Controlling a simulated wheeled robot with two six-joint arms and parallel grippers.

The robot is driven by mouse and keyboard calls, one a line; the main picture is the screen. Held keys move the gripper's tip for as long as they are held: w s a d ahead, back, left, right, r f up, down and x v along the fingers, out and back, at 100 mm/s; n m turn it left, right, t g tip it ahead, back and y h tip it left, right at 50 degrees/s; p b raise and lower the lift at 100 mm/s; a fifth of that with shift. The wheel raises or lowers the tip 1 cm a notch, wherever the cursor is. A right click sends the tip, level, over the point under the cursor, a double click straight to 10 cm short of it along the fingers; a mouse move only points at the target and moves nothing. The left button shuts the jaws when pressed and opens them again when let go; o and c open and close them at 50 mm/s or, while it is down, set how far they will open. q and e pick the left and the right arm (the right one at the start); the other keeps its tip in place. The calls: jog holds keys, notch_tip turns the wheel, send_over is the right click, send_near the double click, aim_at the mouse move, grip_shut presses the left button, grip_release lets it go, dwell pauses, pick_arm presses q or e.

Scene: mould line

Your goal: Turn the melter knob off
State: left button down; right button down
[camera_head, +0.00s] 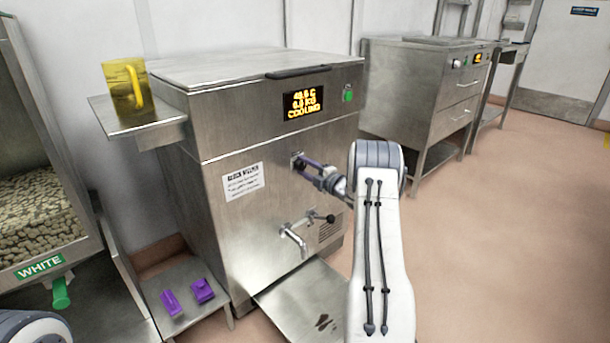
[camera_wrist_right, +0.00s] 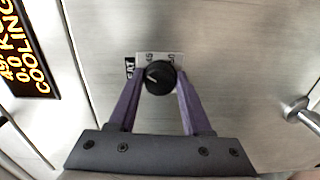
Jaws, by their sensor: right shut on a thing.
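The steel melter (camera_head: 260,150) stands in the middle of the head view. Its display (camera_head: 305,103) reads a temperature, a weight and "COOLING". The black melter knob (camera_wrist_right: 160,77) sits on the front panel over a small label with markings. In the head view the knob (camera_head: 298,163) is partly covered. My right gripper (camera_head: 304,164) is at the knob. In the wrist view its two purple fingers (camera_wrist_right: 160,83) are shut on the knob, one on each side. The knob's white pointer line points to the upper left. My left gripper is not in view.
A spout with a black-knobbed lever (camera_head: 300,235) sticks out below the knob. A yellow jug (camera_head: 126,85) stands on the left side shelf. Purple pieces (camera_head: 203,290) lie on a low shelf. A bin labelled WHITE (camera_head: 45,215) is at left. Floor at right is clear.

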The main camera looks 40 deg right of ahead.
jog(key=n+b, duration=0.3)
jog(key=b, duration=0.1)
jog(key=n+b, duration=0.6)
jog(key=b, duration=0.1)
jog(key=shift+f+b, duration=0.35)
jog(key=shift+f, duration=0.05)
jog(key=n+b, duration=1.1)
jog(key=b, duration=0.4)
jog(key=shift+a+r+b, duration=0.1)
jog(key=shift+a+b, duration=0.05)
jog(key=shift+b, duration=0.25)
jog(key=shift+r+n+b, duration=0.1)
jog(key=shift+n+b, duration=0.6)
jog(key=shift+n, duration=0.3)
jog(key=n, duration=0.2)
jog(key=shift+r+n, duration=0.15)
jog(key=shift+n, duration=0.15)
jog(key=n, duration=0.5)
jog(key=shift+a+n, duration=0.1)
jog(key=shift+n, duration=0.3)
jog(key=shift+c, duration=1.7)
grip_release()
